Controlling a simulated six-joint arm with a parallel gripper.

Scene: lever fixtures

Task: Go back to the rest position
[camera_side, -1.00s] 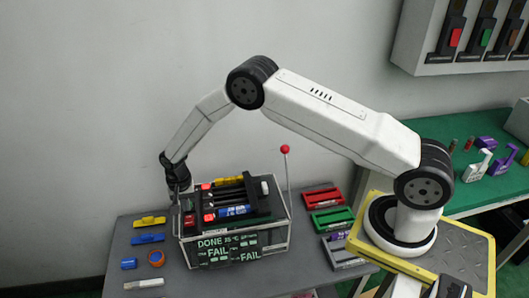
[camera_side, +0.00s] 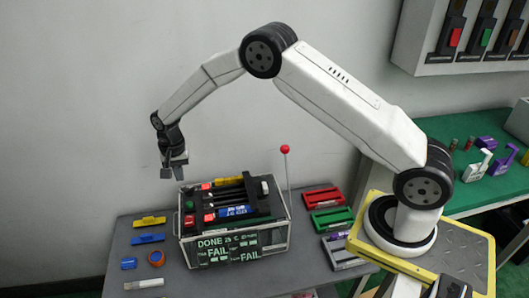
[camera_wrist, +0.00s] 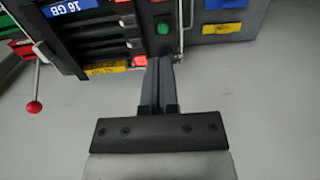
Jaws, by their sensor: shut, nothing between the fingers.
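My gripper (camera_side: 174,174) hangs in the air above the left rear corner of the test box, apart from it. In the wrist view my gripper (camera_wrist: 160,68) has its fingers together with nothing between them. The test box (camera_side: 288,232) stands on the grey table, with slots on top and panels reading "DONE" and "FAIL" on its front. A green button (camera_side: 189,205) and a red button (camera_side: 189,220) are on its left side. The green button also shows in the wrist view (camera_wrist: 162,28). A red-knobbed lever (camera_side: 285,149) stands upright at the box's right.
Red (camera_side: 322,197) and green (camera_side: 332,217) holders lie right. The air around my gripper is clear.

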